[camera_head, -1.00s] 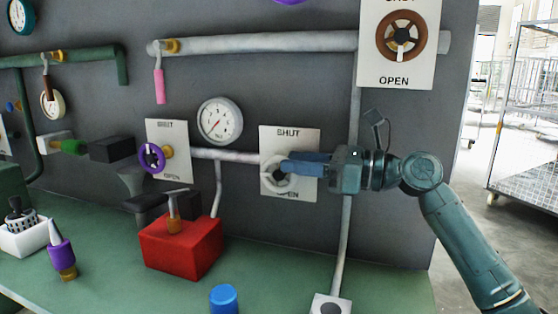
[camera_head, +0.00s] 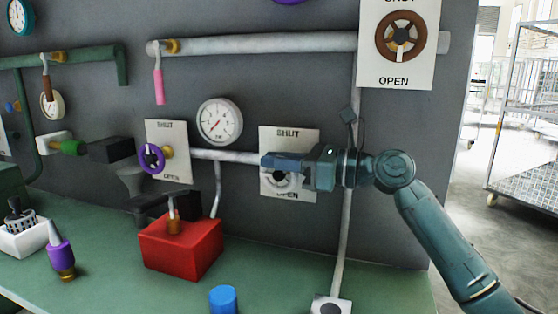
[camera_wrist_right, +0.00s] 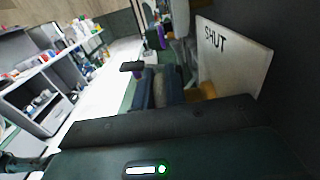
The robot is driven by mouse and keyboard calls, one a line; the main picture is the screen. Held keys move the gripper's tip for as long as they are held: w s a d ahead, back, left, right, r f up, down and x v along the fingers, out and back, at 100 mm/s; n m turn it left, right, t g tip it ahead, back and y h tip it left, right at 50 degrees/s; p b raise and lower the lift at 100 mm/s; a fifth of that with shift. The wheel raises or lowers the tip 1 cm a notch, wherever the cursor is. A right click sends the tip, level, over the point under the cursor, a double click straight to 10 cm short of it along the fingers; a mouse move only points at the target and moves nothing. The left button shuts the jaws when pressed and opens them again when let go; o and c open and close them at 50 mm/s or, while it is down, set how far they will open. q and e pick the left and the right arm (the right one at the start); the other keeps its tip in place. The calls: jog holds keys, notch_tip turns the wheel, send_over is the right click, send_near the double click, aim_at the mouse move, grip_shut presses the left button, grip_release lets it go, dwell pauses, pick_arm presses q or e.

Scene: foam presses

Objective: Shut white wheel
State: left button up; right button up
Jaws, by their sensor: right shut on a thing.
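The white wheel (camera_head: 283,184) is on a white SHUT/OPEN plate (camera_head: 308,138) at the end of a grey pipe, and only its lower part shows below my right gripper. My right gripper (camera_head: 268,160) reaches in from the right and is shut on the wheel's upper rim. In the right wrist view my blue fingers (camera_wrist_right: 160,88) lie close to the plate marked SHUT (camera_wrist_right: 235,55), with a grey piece between them. The wheel's top and pointer are hidden by the gripper. My left gripper is not in view.
A purple wheel (camera_head: 152,158) is on another plate to the left, with a round gauge (camera_head: 219,121) between. A brown wheel (camera_head: 401,36) is above right. A red box (camera_head: 181,247) and a blue cap (camera_head: 224,298) stand on the green bench below.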

grip_shut()
jog(key=shift+d+y, duration=0.15)
jog(key=shift+y, duration=0.45)
jog(key=o, duration=0.7)
grip_release()
jog(key=shift+s+d, duration=0.1)
jog(key=shift+d, duration=0.05)
jog(key=v, duration=1.3)
jog(key=shift+s+f, duration=0.1)
